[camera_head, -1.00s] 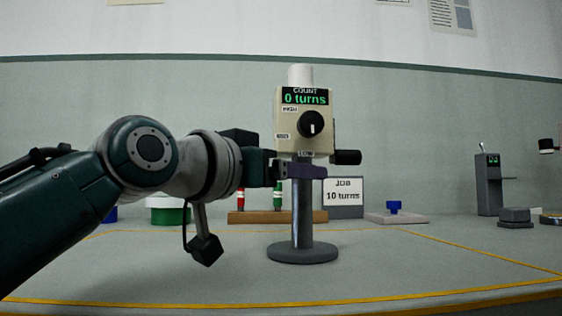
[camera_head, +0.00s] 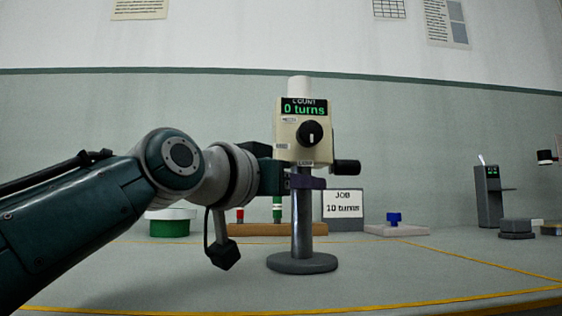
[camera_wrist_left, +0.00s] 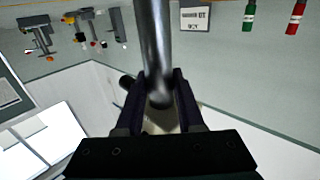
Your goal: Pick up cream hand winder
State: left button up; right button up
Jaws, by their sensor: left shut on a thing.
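The cream hand winder (camera_head: 303,147) stands upright in the middle of the head view. It has a cream box reading "0 turns", a black dial, a black crank handle at right, a grey post and a round grey base (camera_head: 302,264). My left gripper (camera_head: 306,182) is shut on the post just below the box. In the left wrist view my fingers (camera_wrist_left: 160,98) lie on either side of the grey post (camera_wrist_left: 155,45). Whether the base touches the table is hard to tell. My right gripper is not in view.
Behind stand a "JOB 10 turns" sign (camera_head: 343,205), a wooden rack (camera_head: 257,229) with red and green spindles, a white-green container (camera_head: 169,222) and a pale block with a blue knob (camera_head: 394,219). A grey device (camera_head: 488,196) stands at right. The front table is clear.

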pick_arm(q)
grip_shut()
dwell(0.7)
jog(key=shift+r, duration=0.15)
